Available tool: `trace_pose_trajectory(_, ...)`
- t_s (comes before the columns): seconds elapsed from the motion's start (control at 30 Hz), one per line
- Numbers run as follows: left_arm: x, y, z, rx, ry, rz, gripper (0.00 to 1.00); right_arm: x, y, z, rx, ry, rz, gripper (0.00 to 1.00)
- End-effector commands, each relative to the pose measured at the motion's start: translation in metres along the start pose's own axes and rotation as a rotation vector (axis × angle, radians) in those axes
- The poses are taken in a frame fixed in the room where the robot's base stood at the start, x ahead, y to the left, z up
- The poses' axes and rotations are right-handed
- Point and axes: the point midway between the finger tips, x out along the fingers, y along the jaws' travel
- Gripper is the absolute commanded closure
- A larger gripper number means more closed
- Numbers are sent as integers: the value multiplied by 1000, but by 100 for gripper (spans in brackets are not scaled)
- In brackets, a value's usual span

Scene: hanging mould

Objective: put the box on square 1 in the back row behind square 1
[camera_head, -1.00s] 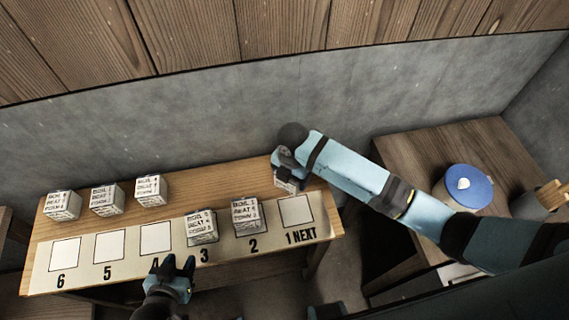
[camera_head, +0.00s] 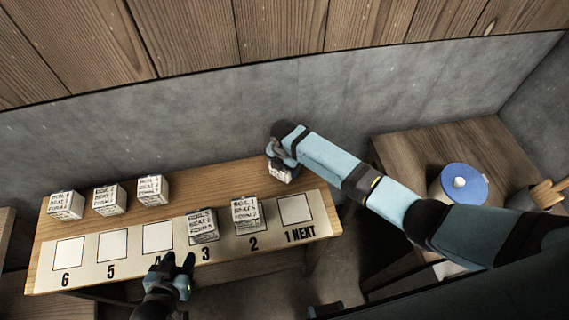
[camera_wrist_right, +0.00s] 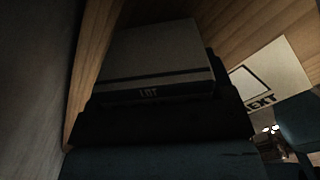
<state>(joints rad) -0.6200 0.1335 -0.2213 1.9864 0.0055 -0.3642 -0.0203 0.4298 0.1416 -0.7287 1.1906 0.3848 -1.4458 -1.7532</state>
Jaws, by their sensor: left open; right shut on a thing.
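My right gripper (camera_head: 280,160) is shut on a white printed box (camera_head: 283,173) at the back of the table, behind square 1 (camera_head: 295,209). The box also shows in the right wrist view (camera_wrist_right: 158,62), dark and close between the fingers. I cannot tell whether it touches the tabletop. Square 1, marked "1 NEXT", is bare. Boxes stand on square 2 (camera_head: 247,215) and square 3 (camera_head: 203,226). My left gripper (camera_head: 172,267) is open and empty in front of the mat, near squares 3 and 4.
Three boxes stand in the back row at the left: one behind square 6 (camera_head: 66,205), one behind square 5 (camera_head: 109,200) and one behind square 4 (camera_head: 153,190). Squares 4, 5 and 6 are bare. A grey wall (camera_head: 200,130) rises behind the table.

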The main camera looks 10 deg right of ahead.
Motion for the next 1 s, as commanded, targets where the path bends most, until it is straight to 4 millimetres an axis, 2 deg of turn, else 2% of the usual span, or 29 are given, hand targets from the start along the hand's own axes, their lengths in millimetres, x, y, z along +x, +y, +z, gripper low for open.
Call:
trace_pose_trajectory(0.27,1,0,2,-1,-1,0,57,3,0,0,0,0,0,54)
trace_pose_trajectory(0.3,1,0,2,-1,-1,0,57,3,0,0,-1,0,0,23)
trace_pose_trajectory(0.4,0,0,2,-1,-2,0,57,3,0,0,-1,0,0,0)
trace_pose_trajectory(0.63,0,0,2,-2,-2,0,57,2,0,0,0,0,0,0)
trace_pose_trajectory(0.77,0,0,1,-2,-2,0,57,-4,0,1,0,-1,0,0)
trace_pose_trajectory(0.87,0,0,1,-1,-2,0,57,-19,0,1,-1,-2,2,0)
trace_pose_trajectory(1.0,1,1,2,-2,-2,1,57,-49,1,1,-2,-3,4,0)
